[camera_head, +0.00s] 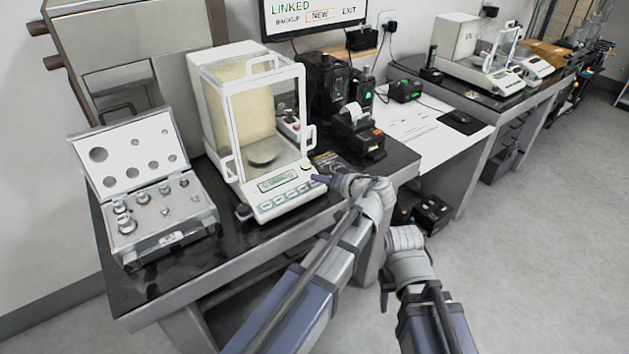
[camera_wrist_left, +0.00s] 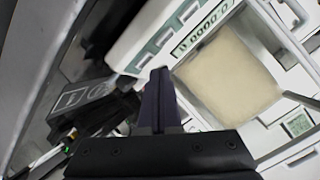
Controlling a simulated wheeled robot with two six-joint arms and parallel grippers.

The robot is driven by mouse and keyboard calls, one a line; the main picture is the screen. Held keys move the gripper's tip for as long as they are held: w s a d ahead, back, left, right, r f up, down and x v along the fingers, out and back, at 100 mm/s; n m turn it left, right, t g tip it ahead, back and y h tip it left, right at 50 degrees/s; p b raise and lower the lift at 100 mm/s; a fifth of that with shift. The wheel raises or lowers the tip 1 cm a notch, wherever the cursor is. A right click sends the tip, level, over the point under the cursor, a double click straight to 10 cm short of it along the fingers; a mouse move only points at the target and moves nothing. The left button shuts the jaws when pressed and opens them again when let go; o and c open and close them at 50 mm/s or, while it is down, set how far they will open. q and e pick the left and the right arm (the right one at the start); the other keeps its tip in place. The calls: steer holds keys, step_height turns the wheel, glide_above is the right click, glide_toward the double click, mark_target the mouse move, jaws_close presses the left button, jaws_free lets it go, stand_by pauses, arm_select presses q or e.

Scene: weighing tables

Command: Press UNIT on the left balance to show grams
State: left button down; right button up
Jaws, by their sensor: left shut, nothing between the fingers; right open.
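The left balance (camera_head: 222,120) stands on the dark table with a glass draft shield around its round pan (camera_head: 262,158). Its lit display (camera_head: 277,182) and a row of keys (camera_head: 290,203) are on the front panel; the key labels and the unit shown are too small to read. My left gripper (camera_head: 318,178) is shut and empty at the right end of this panel. In the left wrist view its closed fingertips (camera_wrist_left: 160,75) are close to the key row (camera_wrist_left: 150,58), with the display (camera_wrist_left: 205,28) beyond; contact cannot be told. My right gripper (camera_head: 384,290) is open, low in front of the table.
An open case of weights (camera_head: 165,210) stands left of the balance. A small printer (camera_head: 358,135) and dark devices stand to its right. A monitor (camera_head: 315,15) hangs behind. A second balance (camera_head: 480,60) is on the far right table. The floor at right is clear.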

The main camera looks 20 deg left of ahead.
arm_select(q)
steer(key=r+p, duration=0.1)
steer(key=d+r+p, duration=0.1)
steer(key=r+p, duration=0.1)
steer(key=s+r+p, duration=0.1)
steer(key=shift+d+r+p, duration=0.2)
steer(key=shift+r+p, duration=0.1)
steer(key=shift+p, duration=0.05)
stand_by(0.4)
steer(key=shift+s, duration=0.1)
stand_by(0.5)
